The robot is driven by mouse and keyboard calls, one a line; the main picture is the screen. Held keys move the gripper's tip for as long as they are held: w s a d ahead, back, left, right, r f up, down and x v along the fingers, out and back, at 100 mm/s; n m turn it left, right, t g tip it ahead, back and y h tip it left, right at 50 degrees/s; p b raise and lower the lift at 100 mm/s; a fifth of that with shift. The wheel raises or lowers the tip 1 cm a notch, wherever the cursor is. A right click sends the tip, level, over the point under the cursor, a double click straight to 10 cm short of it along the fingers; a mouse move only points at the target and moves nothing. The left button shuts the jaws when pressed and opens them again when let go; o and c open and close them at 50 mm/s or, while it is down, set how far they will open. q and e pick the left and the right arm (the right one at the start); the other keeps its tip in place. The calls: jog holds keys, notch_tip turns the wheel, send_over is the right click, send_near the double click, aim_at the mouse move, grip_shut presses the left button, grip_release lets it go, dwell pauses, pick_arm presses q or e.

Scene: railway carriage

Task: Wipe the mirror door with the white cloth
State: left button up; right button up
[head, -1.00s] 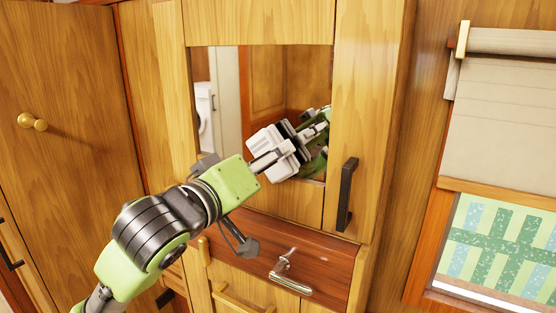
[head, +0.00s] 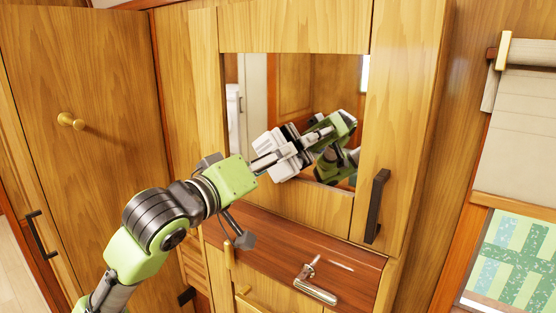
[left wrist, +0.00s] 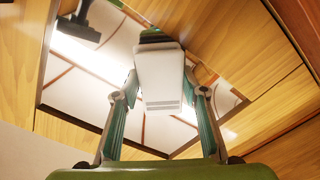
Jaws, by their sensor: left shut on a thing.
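The mirror door (head: 300,72) is a wood-framed panel with a mirror, in the middle of the head view. My left gripper (head: 270,160) is in front of the mirror's lower left part. It is shut on the white cloth (head: 267,142), which looks like a folded, flat pad. In the left wrist view the cloth (left wrist: 158,75) sits between the two fingers, in front of the mirror (left wrist: 115,38). The cloth seems at or very near the glass; I cannot tell whether it touches. The gripper's reflection shows beside it. My right gripper is not in view.
A black handle (head: 377,206) is right of the mirror. Below is a reddish wood counter (head: 275,248) with a chrome tap (head: 315,286). A window with a blind (head: 535,130) is at the right.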

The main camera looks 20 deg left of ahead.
aim_at(333, 168)
pick_arm(q)
jog(key=shift+s+d+r+p, duration=0.1)
jog(key=shift+s+d+p, duration=0.15)
jog(key=shift+d, duration=0.25)
jog(key=shift+s+d+p, duration=0.1)
jog(key=shift+d+p, duration=0.25)
jog(key=shift+d, duration=0.1)
jog(key=shift+s+d+p, duration=0.3)
jog(key=shift+s+d, duration=0.05)
jog(key=shift+d, duration=0.55)
jog(key=shift+s+d+p, duration=0.3)
jog(key=shift+d+p, duration=0.2)
jog(key=shift+d, duration=0.25)
jog(key=shift+s+d, duration=0.3)
jog(key=shift+d, duration=0.6)
jog(key=shift+s+d+p, duration=0.3)
jog(key=shift+d+p, duration=0.35)
jog(key=shift+d, duration=0.15)
jog(key=shift+s+d, duration=0.3)
jog(key=shift+d, duration=0.6)
jog(key=shift+w+a, duration=0.65)
jog(key=shift+a, duration=1.1)
jog(key=shift+w+a, duration=0.6)
jog(key=shift+a, duration=1.15)
jog(key=shift+w+a, duration=0.65)
jog(key=shift+a, duration=1.1)
jog(key=shift+s, duration=0.1)
